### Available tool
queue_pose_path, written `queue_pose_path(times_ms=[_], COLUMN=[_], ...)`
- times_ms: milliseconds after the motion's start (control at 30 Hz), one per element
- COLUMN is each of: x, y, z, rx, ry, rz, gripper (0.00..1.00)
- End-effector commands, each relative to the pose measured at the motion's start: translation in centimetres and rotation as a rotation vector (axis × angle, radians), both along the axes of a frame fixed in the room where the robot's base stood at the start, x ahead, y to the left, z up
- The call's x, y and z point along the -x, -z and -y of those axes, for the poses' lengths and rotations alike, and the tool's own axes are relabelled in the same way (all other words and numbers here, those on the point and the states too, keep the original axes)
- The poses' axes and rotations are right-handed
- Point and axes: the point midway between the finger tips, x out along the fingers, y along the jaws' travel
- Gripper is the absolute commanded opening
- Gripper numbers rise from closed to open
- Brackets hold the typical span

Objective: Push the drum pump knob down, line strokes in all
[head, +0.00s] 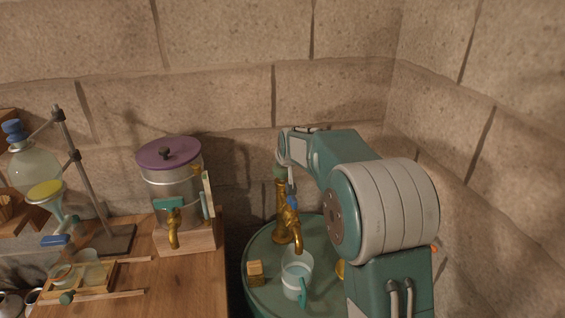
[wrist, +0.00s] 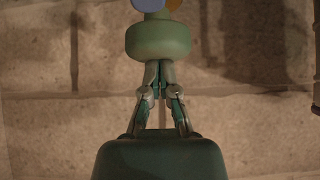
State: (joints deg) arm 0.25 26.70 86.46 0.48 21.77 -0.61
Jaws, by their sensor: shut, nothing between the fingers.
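The drum pump is a brass column (head: 281,205) with a downturned spout, standing on a round green drum top (head: 262,290). Its green knob (head: 280,172) is at the top of the column, partly hidden by my arm's end. The wrist view shows the knob (wrist: 158,41) as a rounded green disc just beyond my fingertips. My gripper (wrist: 159,66) is shut and empty, its fingers pointing at the knob. Whether the tips touch it I cannot tell. A clear cup with a teal handle (head: 303,290) stands below the spout.
A wooden block (head: 255,273) is on the drum top left of the cup. A steel still with a purple lid (head: 169,152) stands on the wooden table (head: 185,285) to the left, beside a glass flask (head: 35,170). Stone walls close the back and right.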

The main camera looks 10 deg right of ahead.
Motion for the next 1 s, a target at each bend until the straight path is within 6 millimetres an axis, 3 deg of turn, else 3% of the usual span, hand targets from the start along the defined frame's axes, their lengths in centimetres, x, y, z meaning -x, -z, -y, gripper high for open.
queue_pose_path(times_ms=[533, 1000], x=[7.0, 8.0], y=[-7.0, -8.1], z=[-0.1, -0.1], rx=[0.001, 0.001], ry=[-0.001, -0.001], rz=[0.004, 0.005], gripper=[0.00, 0.00])
